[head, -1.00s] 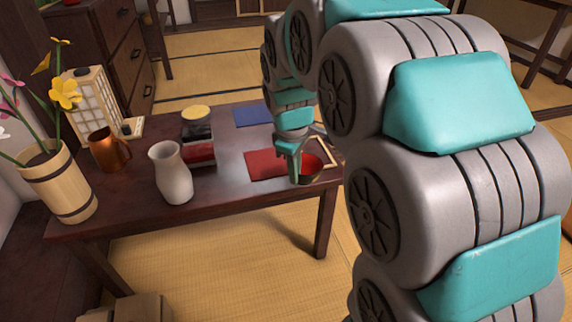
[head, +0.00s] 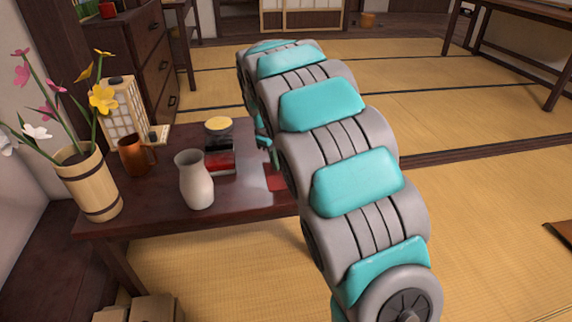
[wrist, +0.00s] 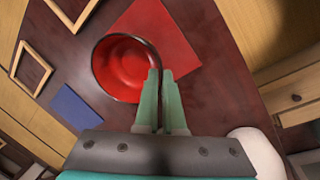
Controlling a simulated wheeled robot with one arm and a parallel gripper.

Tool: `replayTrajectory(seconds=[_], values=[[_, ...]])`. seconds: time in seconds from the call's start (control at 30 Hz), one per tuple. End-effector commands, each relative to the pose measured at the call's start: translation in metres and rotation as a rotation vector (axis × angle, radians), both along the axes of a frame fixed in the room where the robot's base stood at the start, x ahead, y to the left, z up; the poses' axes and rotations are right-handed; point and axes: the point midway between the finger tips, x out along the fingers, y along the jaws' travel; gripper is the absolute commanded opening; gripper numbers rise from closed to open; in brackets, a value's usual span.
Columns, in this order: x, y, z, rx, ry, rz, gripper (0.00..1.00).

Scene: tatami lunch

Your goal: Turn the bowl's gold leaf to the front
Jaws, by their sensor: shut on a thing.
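The bowl (wrist: 118,66) is red inside with a dark rim, and I look into it from above in the wrist view. No gold leaf shows on the part I see. My gripper (wrist: 160,78) is shut on the bowl's near right rim, with one finger over the inside and one outside. The bowl overlaps a red square mat (wrist: 175,40); I cannot tell whether it touches the table or is lifted. In the head view my arm hides the bowl, and only a piece of the red mat (head: 277,183) shows.
A white vase (head: 196,182), a copper mug (head: 135,156), stacked boxes (head: 220,160) and a flower bucket (head: 91,186) stand on the table's left part. A blue mat (wrist: 77,106) and a wooden frame (wrist: 32,68) lie left of the bowl in the wrist view.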

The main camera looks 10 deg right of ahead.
Motion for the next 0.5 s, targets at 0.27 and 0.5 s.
replayTrajectory(seconds=[0.27,0.5], values=[[-0.005,-0.004,-0.002,0.0,0.004,0.158,0.0],[-0.01,-0.013,-0.002,0.001,0.0,0.436,0.0]])
